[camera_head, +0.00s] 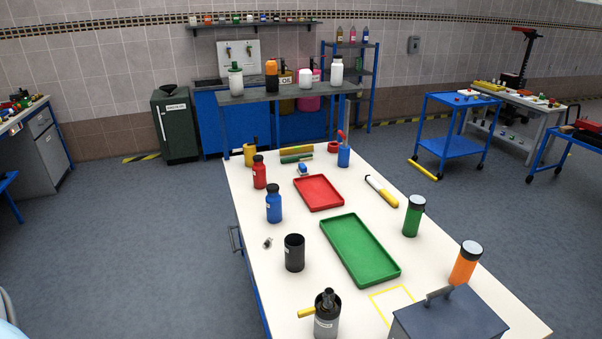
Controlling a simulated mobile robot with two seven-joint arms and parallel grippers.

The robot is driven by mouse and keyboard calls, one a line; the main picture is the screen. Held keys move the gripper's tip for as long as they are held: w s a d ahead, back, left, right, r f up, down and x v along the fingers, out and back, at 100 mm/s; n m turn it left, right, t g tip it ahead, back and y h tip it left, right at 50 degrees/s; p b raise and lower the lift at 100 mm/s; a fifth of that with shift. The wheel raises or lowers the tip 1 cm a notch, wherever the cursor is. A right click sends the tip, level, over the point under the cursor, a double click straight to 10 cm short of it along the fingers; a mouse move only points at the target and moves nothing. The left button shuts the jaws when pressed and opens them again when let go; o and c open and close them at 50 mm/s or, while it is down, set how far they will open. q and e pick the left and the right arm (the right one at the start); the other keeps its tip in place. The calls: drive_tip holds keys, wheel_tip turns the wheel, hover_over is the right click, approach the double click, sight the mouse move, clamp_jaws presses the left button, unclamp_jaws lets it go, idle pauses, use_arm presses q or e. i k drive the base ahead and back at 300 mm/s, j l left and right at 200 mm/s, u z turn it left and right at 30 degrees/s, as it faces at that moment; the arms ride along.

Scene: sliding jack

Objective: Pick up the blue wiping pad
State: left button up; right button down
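A small blue and white block (302,169), which looks like the blue wiping pad, lies on the white-topped table (330,225) toward its far end. Neither of my grippers shows in the head view.
A red bottle (259,173) and a blue bottle (274,205) stand along the left edge. A blue cup (344,156) with tools stands right of the pad. A green tray (359,250), black cup (294,254) and grey toolbox (450,317) are nearer.

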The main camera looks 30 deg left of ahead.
sight(302, 169)
drive_tip(key=z, duration=0.55)
drive_tip(key=i+l, duration=0.1)
drive_tip(key=l, duration=0.5)
drive_tip(key=i+l, duration=0.15)
drive_tip(key=i+l+z, duration=0.3)
drive_tip(key=i+l, duration=0.55)
drive_tip(key=i+l+z, duration=0.15)
drive_tip(key=i, duration=0.6)
drive_tip(key=i+l+z, duration=0.15)
drive_tip(key=i, duration=0.65)
drive_tip(key=i+u, duration=0.45)
drive_tip(key=i, duration=0.2)
drive_tip(key=i+l+u, duration=0.2)
drive_tip(key=i+u, duration=0.25)
drive_tip(key=i, duration=0.2)
drive_tip(key=i+j+u, duration=0.15)
drive_tip(key=i+u, duration=0.5)
drive_tip(key=u, duration=0.25)
drive_tip(key=i+l+u, duration=0.1)
drive_tip(key=i+u, duration=0.8)
drive_tip(key=i, duration=0.2)
drive_tip(key=i+l+u, duration=0.1)
drive_tip(key=i+u, duration=0.35)
drive_tip(key=i, duration=0.2)
